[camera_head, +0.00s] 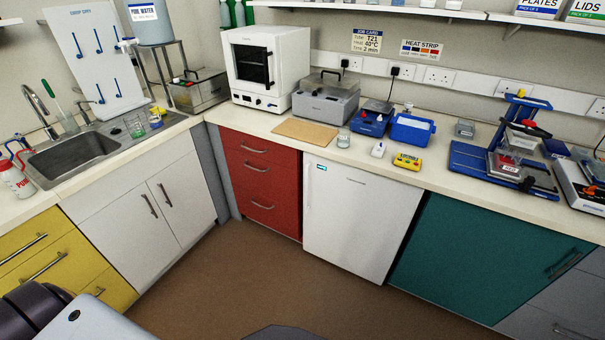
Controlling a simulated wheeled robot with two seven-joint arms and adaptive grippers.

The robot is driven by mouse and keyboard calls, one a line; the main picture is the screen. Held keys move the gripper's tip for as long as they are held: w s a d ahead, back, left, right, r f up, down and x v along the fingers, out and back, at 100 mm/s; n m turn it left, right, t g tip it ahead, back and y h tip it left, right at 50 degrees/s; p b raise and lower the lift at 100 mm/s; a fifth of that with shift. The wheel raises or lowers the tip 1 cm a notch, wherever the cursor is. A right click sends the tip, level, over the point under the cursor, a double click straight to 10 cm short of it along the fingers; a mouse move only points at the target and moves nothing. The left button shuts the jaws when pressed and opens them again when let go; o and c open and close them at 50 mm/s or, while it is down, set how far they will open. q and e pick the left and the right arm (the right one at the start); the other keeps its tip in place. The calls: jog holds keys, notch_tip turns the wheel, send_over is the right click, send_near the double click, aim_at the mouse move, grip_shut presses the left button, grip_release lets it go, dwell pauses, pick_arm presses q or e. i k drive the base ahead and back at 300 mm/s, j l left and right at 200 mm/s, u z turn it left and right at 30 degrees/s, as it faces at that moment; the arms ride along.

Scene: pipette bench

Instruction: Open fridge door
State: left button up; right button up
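The fridge is the white under-counter unit (358,222) in the middle of the head view, between the red drawers and the teal cupboard. Its flat front door looks shut. A small blue-green label sits at the door's top left, and a thin dark line shows near its top edge. Part of my own arm shows at the bottom left, but no fingers are visible. Neither gripper is in view.
The brown floor (240,275) before the fridge is clear. Red drawers (262,180) stand left, a teal cupboard (485,255) right. The counter above holds a beaker (343,139), a yellow device (407,161) and a blue box (411,130).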

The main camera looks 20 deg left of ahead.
aim_at(357, 221)
jog(key=i+l+u, duration=0.2)
jog(key=i, duration=0.2)
jog(key=i+l+u, duration=0.2)
jog(key=i, duration=0.2)
jog(key=i+j, duration=0.05)
jog(key=j, duration=0.05)
